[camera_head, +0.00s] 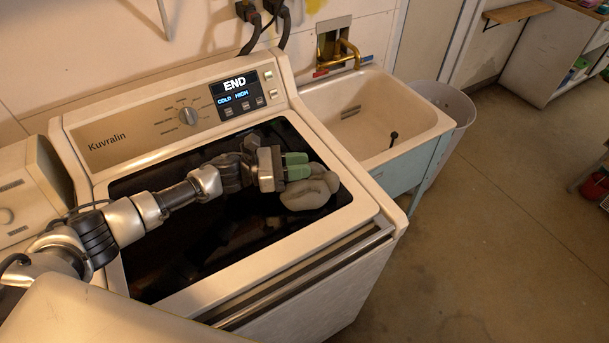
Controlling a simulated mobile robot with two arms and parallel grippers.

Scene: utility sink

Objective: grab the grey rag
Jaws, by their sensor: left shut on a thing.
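The grey rag (314,191) is a crumpled, light grey cloth at the right part of the washing machine's dark glass lid (240,232). My left gripper (299,168), with green fingers, reaches in from the left over the lid. It is shut on the rag, whose folds bulge out past and below the fingertips. The part of the rag between the fingers is hidden. I cannot tell whether the rag still touches the lid. My right gripper is not in view.
The washing machine's raised control panel (172,115) with a lit display stands behind the lid. A utility sink (373,110) with a brass tap (347,50) is to the right, and a pale bin (455,115) stands beside it. The floor (500,240) at the right is largely clear.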

